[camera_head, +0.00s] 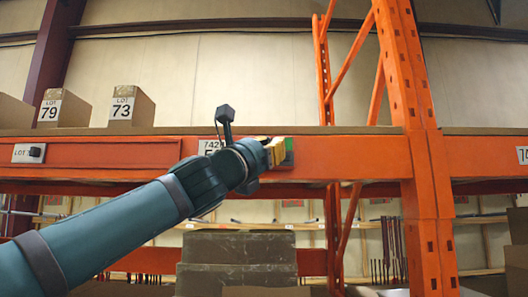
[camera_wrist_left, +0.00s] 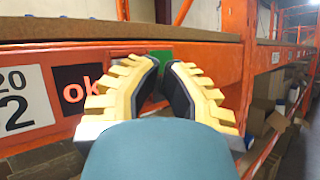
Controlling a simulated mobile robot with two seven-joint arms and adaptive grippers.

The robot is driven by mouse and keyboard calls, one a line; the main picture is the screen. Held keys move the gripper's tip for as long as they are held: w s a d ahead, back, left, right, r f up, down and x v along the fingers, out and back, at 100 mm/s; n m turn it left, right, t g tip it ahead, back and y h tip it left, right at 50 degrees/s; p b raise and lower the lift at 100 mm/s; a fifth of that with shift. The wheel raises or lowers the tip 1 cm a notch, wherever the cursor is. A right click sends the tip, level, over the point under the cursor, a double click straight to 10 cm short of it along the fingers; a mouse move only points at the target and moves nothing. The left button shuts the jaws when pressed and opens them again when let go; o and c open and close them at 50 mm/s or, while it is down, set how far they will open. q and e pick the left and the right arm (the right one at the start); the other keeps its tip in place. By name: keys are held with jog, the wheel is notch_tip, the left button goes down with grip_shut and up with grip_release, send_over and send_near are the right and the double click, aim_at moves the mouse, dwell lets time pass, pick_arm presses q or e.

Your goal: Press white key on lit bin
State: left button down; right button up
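My left gripper (camera_head: 275,151) is up at the orange rack beam, with its yellow fingers in front of a small panel there. In the left wrist view the two fingertips (camera_wrist_left: 161,66) come almost together at a green patch (camera_wrist_left: 162,58) on the beam, with nothing held. The green patch also shows just right of the fingers in the head view (camera_head: 288,159). A black display (camera_wrist_left: 82,90) with lit orange-red "ok" sits left of the fingers. No white key is visible; the fingers cover part of the panel. I cannot tell whether the fingertips touch it. My right gripper is not in view.
The orange beam (camera_head: 100,152) carries a shelf with boxes labelled 79 (camera_head: 63,109) and 73 (camera_head: 131,107). A number label (camera_wrist_left: 20,100) is left of the display. An orange upright (camera_head: 425,160) stands to the right. Dark boxes (camera_head: 238,247) are stacked below.

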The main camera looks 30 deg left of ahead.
pick_arm(q)
jog(key=shift+s+d, duration=0.25)
jog(key=shift+s, duration=0.2)
jog(key=s+d, duration=0.1)
jog(key=s, duration=0.2)
jog(key=s+d, duration=0.1)
jog(key=shift+s+d, duration=0.15)
jog(key=shift+d, duration=0.2)
dwell(0.9)
